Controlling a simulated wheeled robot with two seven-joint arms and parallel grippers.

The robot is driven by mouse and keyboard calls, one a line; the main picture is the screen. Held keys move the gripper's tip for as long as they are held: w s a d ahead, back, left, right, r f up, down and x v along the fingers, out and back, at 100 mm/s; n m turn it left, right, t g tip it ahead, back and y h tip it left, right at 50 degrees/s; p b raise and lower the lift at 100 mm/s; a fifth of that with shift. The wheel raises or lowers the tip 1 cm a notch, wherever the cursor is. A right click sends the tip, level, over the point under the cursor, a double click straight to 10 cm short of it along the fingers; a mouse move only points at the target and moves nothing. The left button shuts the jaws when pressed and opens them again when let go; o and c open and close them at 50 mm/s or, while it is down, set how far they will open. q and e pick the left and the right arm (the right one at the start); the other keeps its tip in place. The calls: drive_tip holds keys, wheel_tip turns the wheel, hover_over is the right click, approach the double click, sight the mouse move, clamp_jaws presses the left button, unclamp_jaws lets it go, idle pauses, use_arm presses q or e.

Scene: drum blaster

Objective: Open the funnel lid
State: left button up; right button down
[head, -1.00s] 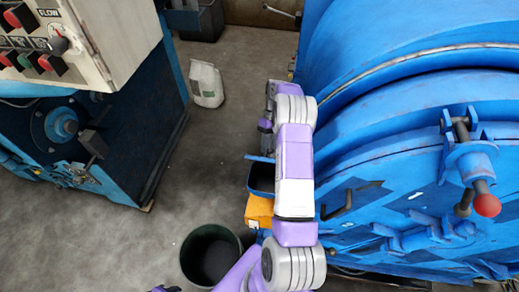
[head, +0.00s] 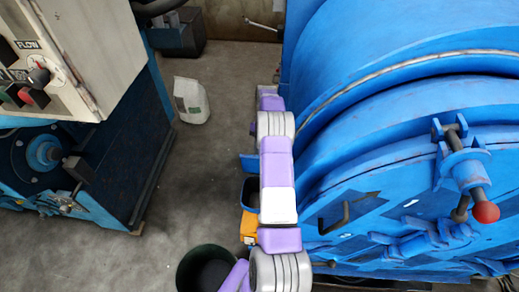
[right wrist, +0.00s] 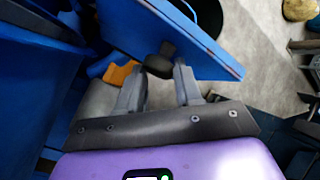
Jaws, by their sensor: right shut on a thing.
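The funnel lid (right wrist: 195,45) is a flat blue panel with a dark knob (right wrist: 158,66) on its near face. My right gripper (right wrist: 160,75) is shut on the knob, one grey finger on each side. In the head view a blue panel that looks like the lid (head: 248,163) shows as a narrow raised strip at the far side of a blue box-like funnel (head: 250,196). The funnel's dark inside partly shows. My purple and white right arm covers its right part and hides the gripper there. My left gripper is not in view.
A large blue drum (head: 400,130) with a red-knobbed latch (head: 486,212) stands close right of my arm. An orange part (head: 249,226) and a dark bucket (head: 205,268) are below the funnel.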

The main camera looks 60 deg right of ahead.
drive_tip(key=shift+s+d+f, duration=0.2)
drive_tip(key=shift+s+f, duration=0.25)
drive_tip(key=shift+s, duration=0.05)
drive_tip(key=c, duration=1.2)
unclamp_jaws()
drive_tip(key=o, duration=0.5)
drive_tip(key=shift+d+f, duration=0.1)
drive_tip(key=shift+c, duration=0.2)
drive_tip(key=shift+w, duration=0.1)
drive_tip(key=p+v, duration=0.1)
drive_tip(key=v, duration=0.6)
drive_tip(key=shift+r+p, duration=0.35)
drive_tip(key=shift+r, duration=0.05)
drive_tip(key=shift+w, duration=0.15)
drive_tip(key=shift+r, duration=0.1)
